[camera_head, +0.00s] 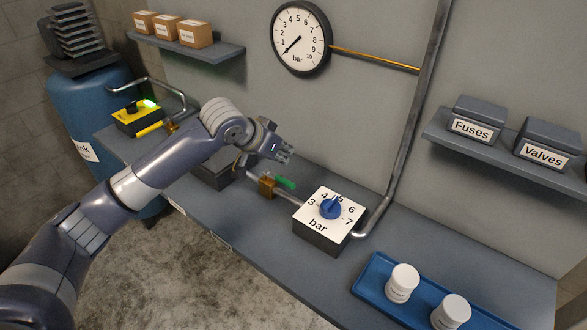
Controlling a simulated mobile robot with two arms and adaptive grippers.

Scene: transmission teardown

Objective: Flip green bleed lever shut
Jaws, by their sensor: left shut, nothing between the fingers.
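The green bleed lever (286,183) sits on a brass valve body (267,187) in the grey pipe, left of the pressure box. The lever lies roughly along the pipe, pointing to the right. My left gripper (285,157) is shut and empty, above and behind the lever in the picture, with a visible gap between them. My right gripper is not in view.
A pressure box (310,212) with a blue knob (331,208) stands on the grey bench (225,229). A blue tray (367,289) holds two white jars at the lower right. A yellow-topped box (125,121) with a green light is at left. A wall gauge (300,38) hangs above.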

